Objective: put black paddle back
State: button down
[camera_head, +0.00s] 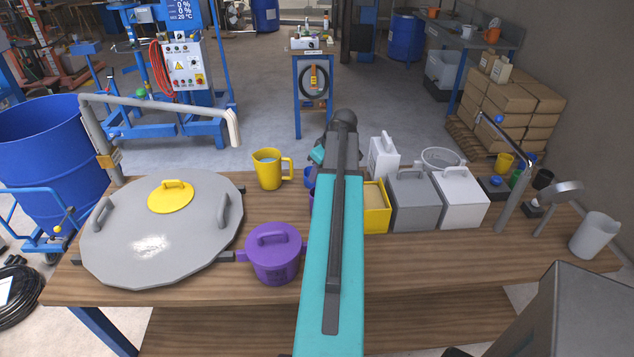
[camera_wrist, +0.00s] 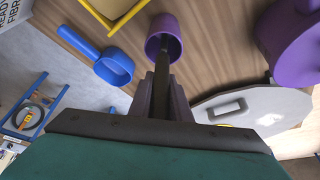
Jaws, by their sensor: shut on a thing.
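In the wrist view my gripper (camera_wrist: 163,88) is shut on the black paddle (camera_wrist: 163,56), a thin dark shaft between the fingers. The far end of the paddle reaches to the mouth of a small purple cup (camera_wrist: 154,45) on the wooden table. How deep it sits in the cup, and whether it touches the bottom, I cannot tell. In the head view my arm hides the gripper and the paddle. Only a purple sliver shows left of the arm there.
A blue scoop (camera_wrist: 113,66) lies close to the cup. A purple lidded pot (camera_head: 273,252), a large grey lid (camera_head: 140,245) and a yellow mug (camera_head: 268,170) stand left of my arm. A yellow box (camera_head: 376,211), a grey box (camera_head: 414,207) and a white box (camera_head: 461,204) stand right.

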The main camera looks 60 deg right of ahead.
dwell(0.3)
jog(key=shift+f+p, duration=0.55)
jog(key=shift+f, duration=1.5)
jog(key=c, duration=1.6)
grip_release()
jog(key=shift+c, duration=0.2)
jog(key=shift+r, duration=0.25)
jog(key=b+v, duration=0.2)
jog(key=v, duration=0.9)
jog(key=shift+s+r+b, duration=0.15)
jog(key=shift+r+b, duration=0.2)
jog(key=shift+r, duration=0.05)
